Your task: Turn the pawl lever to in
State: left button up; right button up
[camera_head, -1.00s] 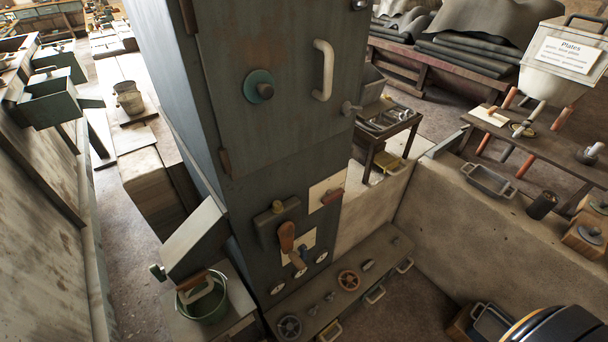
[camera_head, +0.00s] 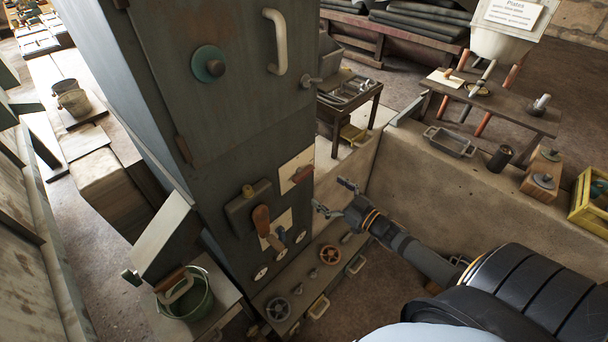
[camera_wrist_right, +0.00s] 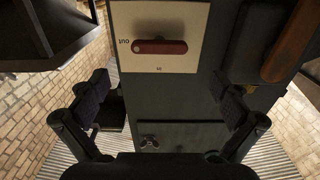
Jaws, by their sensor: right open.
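The pawl lever (camera_head: 302,174) is a dark red bar on a cream plate (camera_head: 291,184) on the front of the grey-green cabinet. In the right wrist view the lever (camera_wrist_right: 160,47) lies level across its plate (camera_wrist_right: 182,10). That view appears upside down; one lever end lies beside the "out" mark and the "in" mark is below the lever. My right gripper (camera_head: 333,197) is open and empty, in front of the cabinet and apart from the lever. Its spread fingers (camera_wrist_right: 158,88) show in the wrist view. My left gripper is out of view.
A wooden-handled lever (camera_head: 262,218) sticks out left of the pawl plate. Below are handwheels, one brown (camera_head: 330,254), on a low ledge. A green bucket (camera_head: 190,297) stands at lower left. A concrete wall (camera_head: 420,180) runs to the right.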

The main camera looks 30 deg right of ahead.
aim_at(306, 176)
jog(key=x, duration=0.9)
jog(key=shift+r+p, duration=0.1)
jog(key=shift+p, duration=0.25)
jog(key=shift+w+a, duration=0.15)
jog(key=shift+w, duration=0.35)
jog(key=c, duration=1)
